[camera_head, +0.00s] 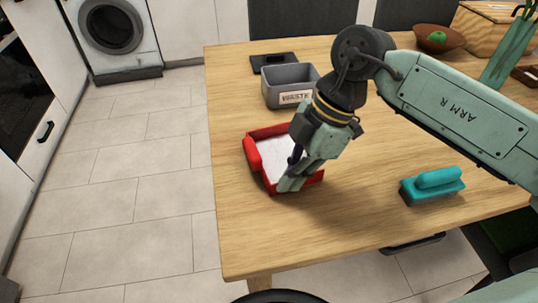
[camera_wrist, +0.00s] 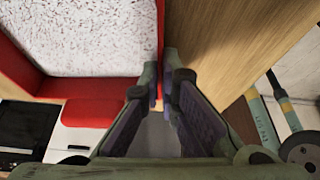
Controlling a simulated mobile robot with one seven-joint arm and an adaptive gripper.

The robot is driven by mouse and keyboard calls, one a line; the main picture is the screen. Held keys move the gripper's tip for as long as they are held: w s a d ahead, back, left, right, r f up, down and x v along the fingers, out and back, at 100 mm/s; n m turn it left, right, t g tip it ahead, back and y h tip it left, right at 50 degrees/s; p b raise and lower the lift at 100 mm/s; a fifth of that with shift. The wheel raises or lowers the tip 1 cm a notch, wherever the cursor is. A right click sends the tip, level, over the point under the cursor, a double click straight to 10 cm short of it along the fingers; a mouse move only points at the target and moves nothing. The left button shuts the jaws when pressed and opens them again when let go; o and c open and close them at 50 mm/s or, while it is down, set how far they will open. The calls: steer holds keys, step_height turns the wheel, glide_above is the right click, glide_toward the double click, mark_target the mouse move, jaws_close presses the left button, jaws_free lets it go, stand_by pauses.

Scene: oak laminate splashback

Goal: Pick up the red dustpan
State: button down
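The red dustpan (camera_head: 252,155) is at the left part of the wooden table, with a pale speckled inside and a red handle on its left. My gripper (camera_head: 289,187) points down at its near side. In the wrist view the dustpan (camera_wrist: 95,88) fills the upper left. My two fingertips (camera_wrist: 161,82) are close together there, one on each side of its thin red wall, and look closed on it. The dustpan looks level and at table height; I cannot tell whether it touches the table. My gripper hides part of its right side.
A grey bin marked WASTE (camera_head: 288,88) stands just behind the dustpan. A teal brush (camera_head: 432,186) lies to the right. A dark flat object (camera_head: 273,61) and a brown bowl (camera_head: 437,40) are farther back. The table's left edge is close; its front middle is clear.

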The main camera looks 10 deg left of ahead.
stand_by(0.7)
step_height(320, 180, up, 16)
steer(key=p, duration=1)
steer(key=shift+a, duration=0.15)
